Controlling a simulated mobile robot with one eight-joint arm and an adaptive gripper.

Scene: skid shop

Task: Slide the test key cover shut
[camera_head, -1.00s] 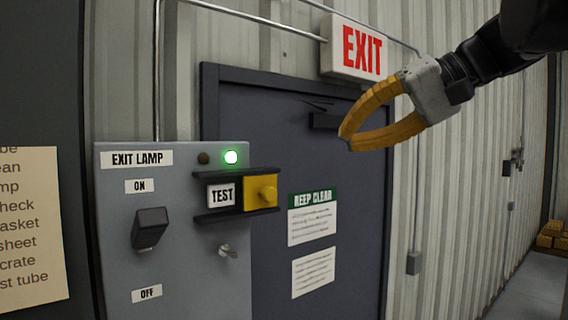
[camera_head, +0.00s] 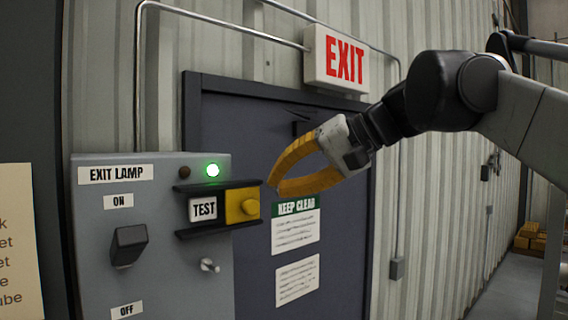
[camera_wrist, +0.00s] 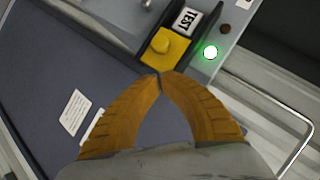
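The yellow test key cover (camera_head: 235,206) with its round knob sits at the right end of two dark rails (camera_head: 218,233) on the grey exit lamp panel (camera_head: 90,225). The white TEST key (camera_head: 203,209) is exposed to its left. My gripper (camera_head: 273,186) has yellow fingers with their tips together and nothing between them. The tips are just right of the cover and look apart from it. In the wrist view the fingertips (camera_wrist: 159,78) meet just below the cover (camera_wrist: 163,47), with the TEST key (camera_wrist: 186,20) beyond it.
The panel has a lit green lamp (camera_head: 212,170), a dark lamp (camera_head: 184,172), a black rocker switch (camera_head: 129,245) and a small metal key switch (camera_head: 209,265). A dark door (camera_head: 345,215) with notices stands behind. An EXIT sign (camera_head: 338,58) hangs above.

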